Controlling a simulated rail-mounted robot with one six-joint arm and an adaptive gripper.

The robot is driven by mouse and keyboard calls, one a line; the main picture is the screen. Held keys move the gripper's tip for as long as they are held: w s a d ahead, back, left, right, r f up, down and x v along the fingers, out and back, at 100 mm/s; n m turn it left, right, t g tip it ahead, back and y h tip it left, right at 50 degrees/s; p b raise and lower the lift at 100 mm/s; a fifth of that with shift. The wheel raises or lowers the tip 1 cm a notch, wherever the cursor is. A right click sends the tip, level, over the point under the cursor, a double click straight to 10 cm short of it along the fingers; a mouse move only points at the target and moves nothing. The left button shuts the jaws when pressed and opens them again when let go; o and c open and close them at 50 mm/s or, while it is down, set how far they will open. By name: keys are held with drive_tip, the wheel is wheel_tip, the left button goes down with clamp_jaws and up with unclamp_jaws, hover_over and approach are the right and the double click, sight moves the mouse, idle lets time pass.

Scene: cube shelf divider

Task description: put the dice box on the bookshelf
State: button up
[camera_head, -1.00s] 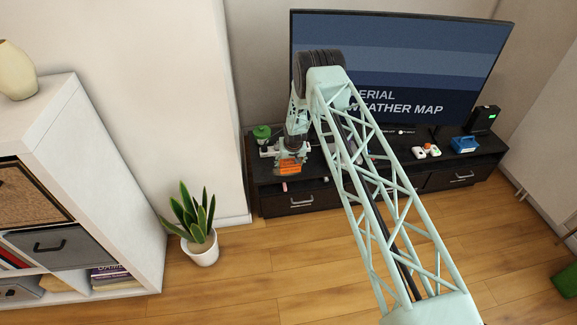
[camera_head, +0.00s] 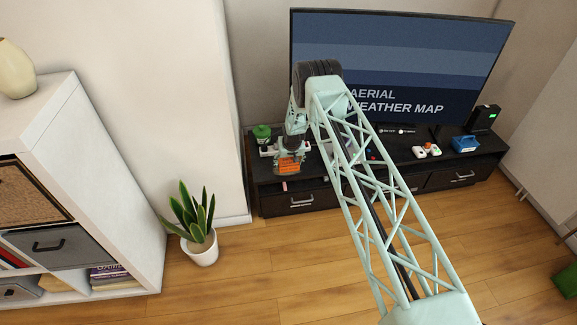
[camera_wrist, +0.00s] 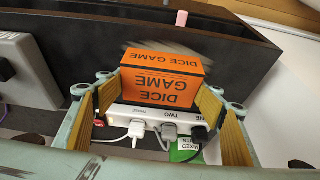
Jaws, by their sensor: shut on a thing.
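The dice box (camera_wrist: 160,80) is an orange box printed "DICE GAME"; in the wrist view it sits between the two yellow-padded fingers of my gripper (camera_wrist: 165,110). My gripper is shut on it. In the head view the box (camera_head: 289,165) shows at my gripper (camera_head: 290,160), over the left front of the TV stand. Whether it touches the stand I cannot tell. The white bookshelf (camera_head: 115,190) stands at the left, with a woven bin (camera_head: 28,195), a grey drawer (camera_head: 60,243) and books (camera_head: 110,272) in its compartments.
A power strip (camera_wrist: 150,115) with plugs lies beyond the box. A green lidded jar (camera_head: 262,132) stands on the dark TV stand (camera_head: 330,198) below the television (camera_head: 400,60). A potted plant (camera_head: 198,235) stands on the floor beside the bookshelf. A vase (camera_head: 15,70) is on the bookshelf top.

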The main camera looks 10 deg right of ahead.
drive_tip(key=shift+f, duration=0.85)
drive_tip(key=shift+f, duration=0.1)
drive_tip(key=o, duration=0.9)
drive_tip(key=shift+v, duration=1.2)
drive_tip(key=shift+p+v, duration=0.7)
drive_tip(key=shift+v, duration=4.2)
